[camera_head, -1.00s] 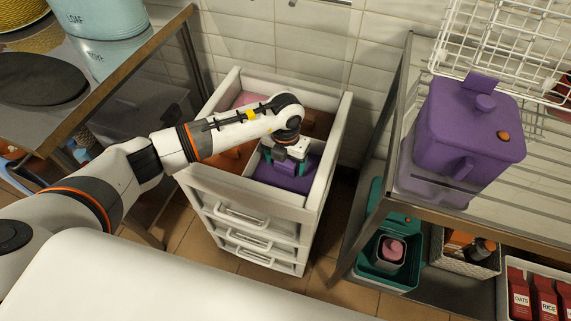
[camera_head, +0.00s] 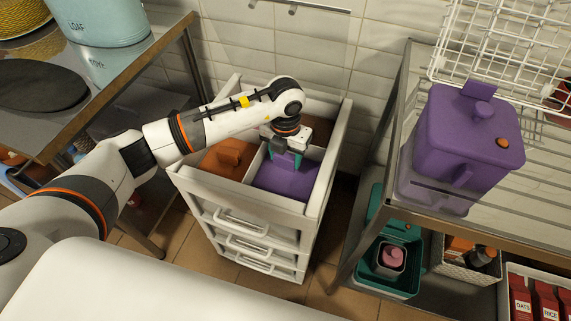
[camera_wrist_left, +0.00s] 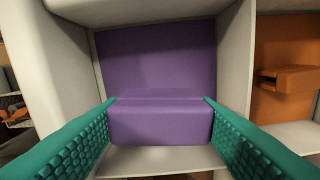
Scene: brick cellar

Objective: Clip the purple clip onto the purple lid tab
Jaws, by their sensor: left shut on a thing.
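My left gripper (camera_head: 288,160) is over the open top drawer of the white drawer unit. Its teal fingers are shut on the purple clip (camera_wrist_left: 160,122), which shows as a purple block between them in the left wrist view. In the head view the clip is mostly hidden by the fingers. Below it lies the purple-floored compartment (camera_head: 284,184). The purple lidded container (camera_head: 450,150) stands on the rack at the right. My right gripper is not in view.
The drawer's white walls (camera_head: 322,185) surround the gripper. An orange clip (camera_head: 230,158) lies in the orange compartment beside it. A white wire basket (camera_head: 500,45) stands close behind the container. The metal rack's front edge (camera_head: 470,222) lies between lower bins and the container. A steel counter stands left.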

